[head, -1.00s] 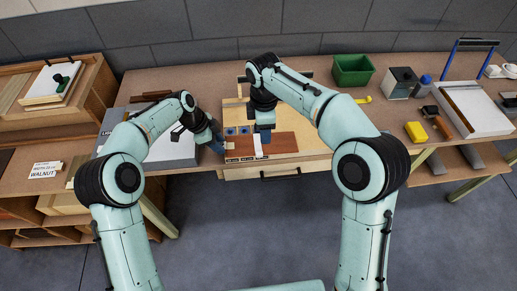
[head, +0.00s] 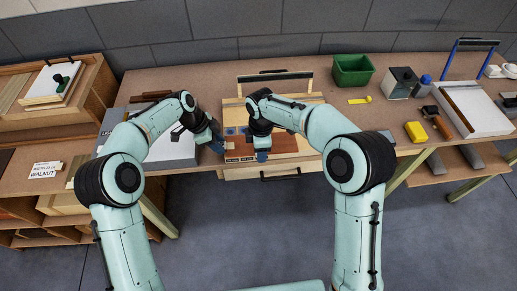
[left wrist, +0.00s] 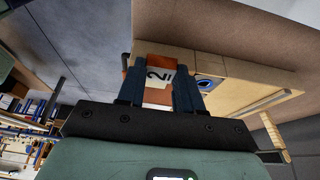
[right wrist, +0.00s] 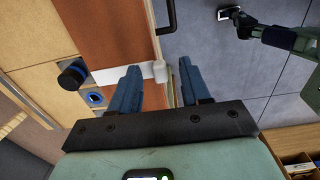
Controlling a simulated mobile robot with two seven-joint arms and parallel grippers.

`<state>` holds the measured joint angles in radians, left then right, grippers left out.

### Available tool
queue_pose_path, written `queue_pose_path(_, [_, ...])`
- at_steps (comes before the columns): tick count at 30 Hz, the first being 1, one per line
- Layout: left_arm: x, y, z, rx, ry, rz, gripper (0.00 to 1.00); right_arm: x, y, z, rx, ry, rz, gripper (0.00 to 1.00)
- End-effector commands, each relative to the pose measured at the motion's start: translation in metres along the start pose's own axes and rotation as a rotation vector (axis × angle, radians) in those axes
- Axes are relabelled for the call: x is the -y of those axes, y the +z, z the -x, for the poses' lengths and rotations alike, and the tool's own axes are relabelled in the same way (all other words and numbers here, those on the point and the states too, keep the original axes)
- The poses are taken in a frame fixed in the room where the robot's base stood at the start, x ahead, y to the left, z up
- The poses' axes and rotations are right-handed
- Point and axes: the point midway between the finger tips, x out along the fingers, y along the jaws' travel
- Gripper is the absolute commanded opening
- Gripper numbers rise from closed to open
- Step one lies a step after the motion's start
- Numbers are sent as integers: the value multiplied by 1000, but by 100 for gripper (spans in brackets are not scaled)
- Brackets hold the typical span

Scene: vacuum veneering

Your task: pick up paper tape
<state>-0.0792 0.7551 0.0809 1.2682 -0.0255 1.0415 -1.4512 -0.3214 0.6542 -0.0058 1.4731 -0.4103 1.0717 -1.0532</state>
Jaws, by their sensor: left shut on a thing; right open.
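The white paper tape (right wrist: 146,71) shows in the right wrist view as a strip across reddish-brown veneer (right wrist: 115,30), with a small white block-like end (right wrist: 160,72) past the veneer's edge. My right gripper (right wrist: 159,78) is open, with one finger on each side of that end. In the head view my right gripper (head: 262,155) is at the veneer's front edge and hides the tape. My left gripper (head: 220,149) is shut on a reddish-brown piece with a white label marked 2 (left wrist: 158,75), at the veneer's left end.
The veneer lies on a pale wooden board (head: 312,148) at the bench's front. A black knob (right wrist: 72,75) and a blue ring (right wrist: 95,98) sit beside it.

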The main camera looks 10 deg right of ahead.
Motion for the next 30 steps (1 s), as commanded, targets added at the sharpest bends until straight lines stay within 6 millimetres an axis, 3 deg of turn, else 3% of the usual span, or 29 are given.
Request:
queue_pose_path(9, [0,0,0,0,0,0,3,0,0,-6,0,1,-1,47])
queue_pose_path(13, [0,0,0,0,0,0,3,0,0,-6,0,1,-1,4])
queue_pose_path(14, [0,0,0,0,0,0,3,0,0,-6,0,1,-1,0])
queue_pose_path(25, [0,0,0,0,-1,0,3,0,0,-5,-1,1,-1,0])
queue_pose_path(30, [0,0,0,1,-1,1,3,-1,0,12,-3,6,-1,0])
